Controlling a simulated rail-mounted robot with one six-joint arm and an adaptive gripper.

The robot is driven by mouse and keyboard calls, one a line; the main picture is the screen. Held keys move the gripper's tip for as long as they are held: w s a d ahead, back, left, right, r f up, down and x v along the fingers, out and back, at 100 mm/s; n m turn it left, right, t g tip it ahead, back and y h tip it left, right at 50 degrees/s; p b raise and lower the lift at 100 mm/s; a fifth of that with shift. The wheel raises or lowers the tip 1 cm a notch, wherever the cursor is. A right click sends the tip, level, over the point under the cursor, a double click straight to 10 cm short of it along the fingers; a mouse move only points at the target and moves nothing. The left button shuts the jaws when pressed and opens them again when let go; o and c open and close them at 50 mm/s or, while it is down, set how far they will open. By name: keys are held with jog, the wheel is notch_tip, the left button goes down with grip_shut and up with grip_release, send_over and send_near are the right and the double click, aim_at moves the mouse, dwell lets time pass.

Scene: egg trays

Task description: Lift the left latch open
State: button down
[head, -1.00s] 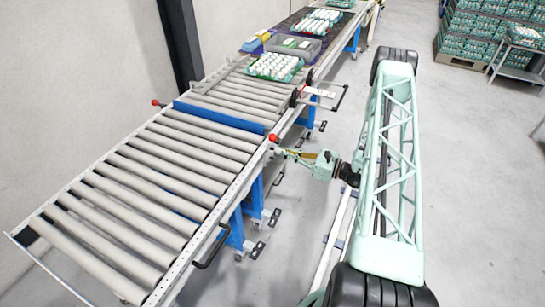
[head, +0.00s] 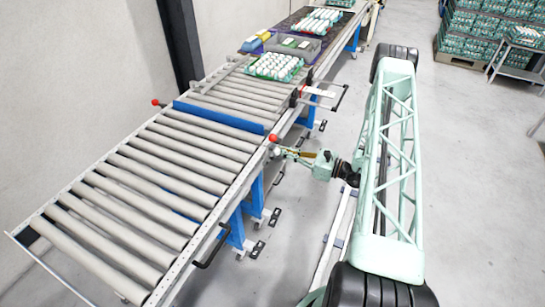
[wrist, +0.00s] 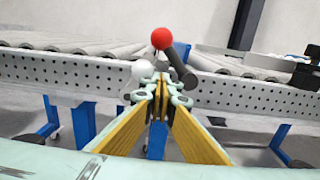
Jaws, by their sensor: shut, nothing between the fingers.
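A latch lever with a red ball knob (head: 273,138) stands at the near side rail of the roller conveyor, at the near end of the blue crossbar (head: 222,117). In the wrist view its red knob (wrist: 162,38) sits at the top, just beyond my fingertips, and its dark lever (wrist: 182,68) leans to the right. A pale round knob (wrist: 145,70) is just left of my fingertips. My gripper (head: 284,152), also in the wrist view (wrist: 160,92), is shut and empty below the red knob. I cannot tell whether the fingertips touch the lever.
The perforated side rail (wrist: 65,70) runs across behind my fingers. Another red knob (head: 155,102) is at the crossbar's far end. Egg trays (head: 274,67) stand further up the conveyor. A rail handle (head: 211,249) juts out nearer me. The floor right of my arm is open.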

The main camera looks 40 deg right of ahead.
jog(key=shift+s+a+r, duration=0.2)
jog(key=shift+a+r, duration=0.15)
jog(key=shift+r, duration=0.05)
jog(key=shift+s+a+r, duration=0.1)
jog(key=shift+a+r, duration=0.05)
jog(key=shift+a, duration=0.05)
dwell(0.5)
jog(key=shift+s+a+r+p, duration=0.2)
jog(key=shift+a+r+p, duration=0.1)
jog(key=shift+a+p, duration=0.1)
jog(key=shift+s+a+r, duration=0.2)
jog(key=shift+s+a, duration=0.1)
jog(key=shift+a, duration=0.25)
dwell(0.4)
jog(key=shift+s+d, duration=0.1)
jog(key=shift+d, duration=0.05)
jog(key=w+d+b+v, duration=0.1)
jog(key=v, duration=0.6)
jog(key=shift+s+d, duration=0.35)
jog(key=shift+d, duration=0.15)
dwell(0.6)
jog(key=shift+r, duration=0.15)
dwell(0.5)
